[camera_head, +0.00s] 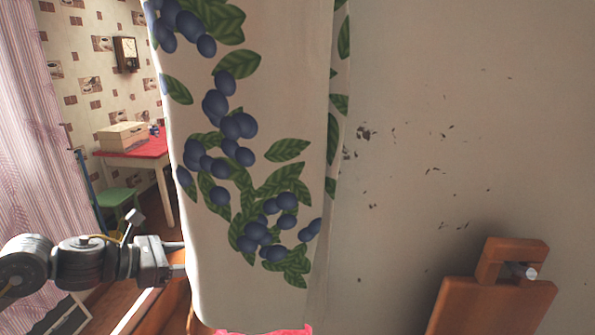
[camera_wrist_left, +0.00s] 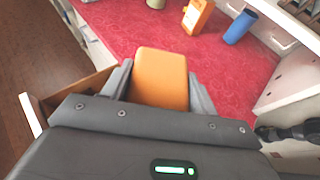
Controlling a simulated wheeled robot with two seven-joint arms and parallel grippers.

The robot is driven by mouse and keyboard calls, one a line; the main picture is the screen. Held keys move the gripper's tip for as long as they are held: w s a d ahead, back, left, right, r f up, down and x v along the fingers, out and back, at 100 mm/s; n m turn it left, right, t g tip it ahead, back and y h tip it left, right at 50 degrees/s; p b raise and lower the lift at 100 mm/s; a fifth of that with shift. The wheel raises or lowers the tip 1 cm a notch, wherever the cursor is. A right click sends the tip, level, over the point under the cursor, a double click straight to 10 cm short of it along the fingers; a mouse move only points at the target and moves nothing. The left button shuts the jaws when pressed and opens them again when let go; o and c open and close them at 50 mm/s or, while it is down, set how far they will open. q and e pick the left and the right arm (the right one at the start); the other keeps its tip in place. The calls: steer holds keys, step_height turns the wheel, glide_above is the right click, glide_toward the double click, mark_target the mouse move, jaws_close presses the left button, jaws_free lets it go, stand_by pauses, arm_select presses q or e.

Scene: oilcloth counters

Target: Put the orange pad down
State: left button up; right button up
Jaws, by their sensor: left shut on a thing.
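The orange pad (camera_wrist_left: 160,76) is a rounded block between the two fingers of my left gripper in the left wrist view. My left gripper is shut on it, and the pad sticks out past the fingertips over a red cloth-covered counter (camera_wrist_left: 110,28). I cannot tell whether the pad touches the counter. In the head view my left gripper (camera_head: 178,258) comes in from the left, with its fingertips at the edge of a hanging cloth with plums. My right gripper is not in view.
On the red counter stand an orange box (camera_wrist_left: 197,16), a blue cup (camera_wrist_left: 240,27) and a pale object (camera_wrist_left: 156,3). A wooden drawer-like edge (camera_wrist_left: 88,88) is at the left. The plum-patterned cloth (camera_head: 250,170) blocks much of the head view. A wooden piece (camera_head: 490,300) stands lower right.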

arm_select(q)
steer(key=s+d+f+m+g, duration=0.1)
steer(key=s+d+f, duration=0.3)
steer(key=s+f, duration=0.5)
steer(key=shift+s+d+f+h, duration=0.3)
steer(key=shift+s+f+h, duration=0.1)
steer(key=shift+f, duration=0.15)
steer(key=shift+r, duration=0.1)
steer(key=shift+w+d, duration=0.1)
steer(key=shift+w, duration=0.05)
